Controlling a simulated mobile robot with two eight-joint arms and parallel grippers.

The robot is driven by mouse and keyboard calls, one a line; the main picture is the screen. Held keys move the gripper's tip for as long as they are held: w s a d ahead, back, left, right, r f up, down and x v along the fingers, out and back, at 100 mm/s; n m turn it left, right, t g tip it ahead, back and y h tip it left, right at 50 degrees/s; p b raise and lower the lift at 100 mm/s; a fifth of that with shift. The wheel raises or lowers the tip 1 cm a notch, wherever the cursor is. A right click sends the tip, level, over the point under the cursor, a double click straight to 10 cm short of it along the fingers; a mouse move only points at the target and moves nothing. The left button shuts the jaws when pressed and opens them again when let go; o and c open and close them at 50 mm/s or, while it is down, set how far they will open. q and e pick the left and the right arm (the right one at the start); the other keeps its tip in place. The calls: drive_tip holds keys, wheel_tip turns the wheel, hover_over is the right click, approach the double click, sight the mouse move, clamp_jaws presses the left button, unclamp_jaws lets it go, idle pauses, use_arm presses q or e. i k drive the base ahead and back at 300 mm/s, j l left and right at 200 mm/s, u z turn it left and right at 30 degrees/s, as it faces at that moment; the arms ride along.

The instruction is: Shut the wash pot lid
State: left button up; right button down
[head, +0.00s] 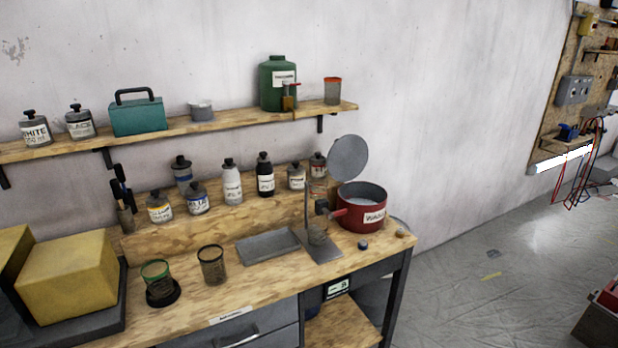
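The wash pot (353,217) is a red round pot with a white label, standing at the right end of the wooden workbench. Its grey round lid (348,157) stands open, tilted up at the pot's back left edge. Pale content shows inside the pot. A red handle sticks out from the pot's left side. Neither of my grippers is in the head view.
A grey tray (268,246) and a stand with a small cup (317,236) are left of the pot. A small dark blue cap (363,245) lies in front of it. Several bottles stand behind on a raised ledge. Floor (470,270) to the right is mostly clear.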

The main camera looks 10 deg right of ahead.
sight(346, 158)
drive_tip(key=i+l+u, duration=0.1)
drive_tip(key=u, duration=0.35)
drive_tip(key=l+u, duration=0.25)
drive_tip(key=u, duration=0.2)
drive_tip(key=l+u, duration=0.5)
drive_tip(key=l, duration=0.6)
